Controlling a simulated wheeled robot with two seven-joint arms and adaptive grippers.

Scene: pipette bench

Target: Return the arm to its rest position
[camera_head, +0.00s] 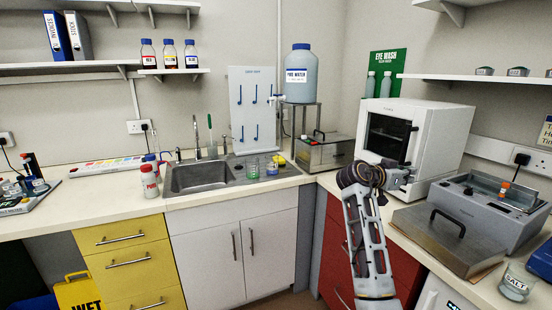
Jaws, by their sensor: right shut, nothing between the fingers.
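My right arm rises from the bottom of the view, right of centre. Its dark wrist is bent, and my right gripper (402,173) points to the right in front of the lower part of the white oven-like box (438,138). The gripper is shut and empty. I cannot tell whether it touches the box. My left gripper is not in view.
A grey water bath (475,215) and a metal lid with a black handle (437,240) lie right of my arm. A salt beaker (516,283) stands near the front edge. A steel box (325,153) and sink (200,178) are to the left.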

